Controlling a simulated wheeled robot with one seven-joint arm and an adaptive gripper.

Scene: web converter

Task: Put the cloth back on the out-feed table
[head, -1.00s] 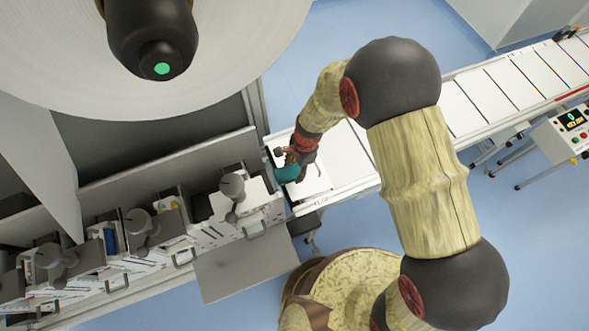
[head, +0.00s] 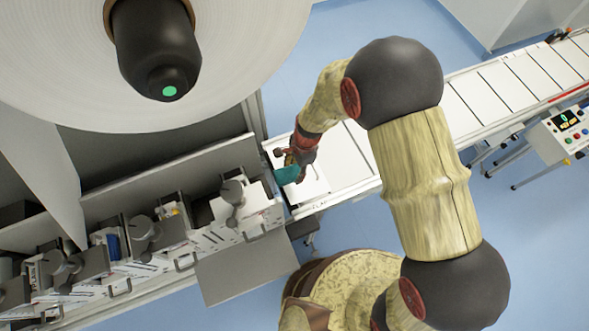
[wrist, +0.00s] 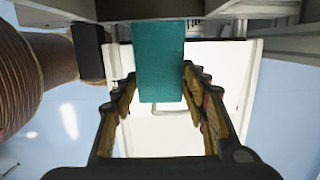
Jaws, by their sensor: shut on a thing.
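The teal cloth (head: 287,174) is in my gripper (head: 297,158), over the near left end of the white out-feed table (head: 345,172) in the head view. In the wrist view the cloth (wrist: 160,62) hangs as a flat strip between the two fingers of my gripper (wrist: 160,100). The white table top (wrist: 160,140) shows behind and below it. I cannot tell whether the cloth touches the table. My arm hides part of the table's middle.
Machine stations with grey knobs (head: 232,190) stand left of the table end. A large white roll (head: 245,60) is above them. A control panel (head: 568,122) stands at the table's right side. Blue floor (head: 370,30) is open behind the table.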

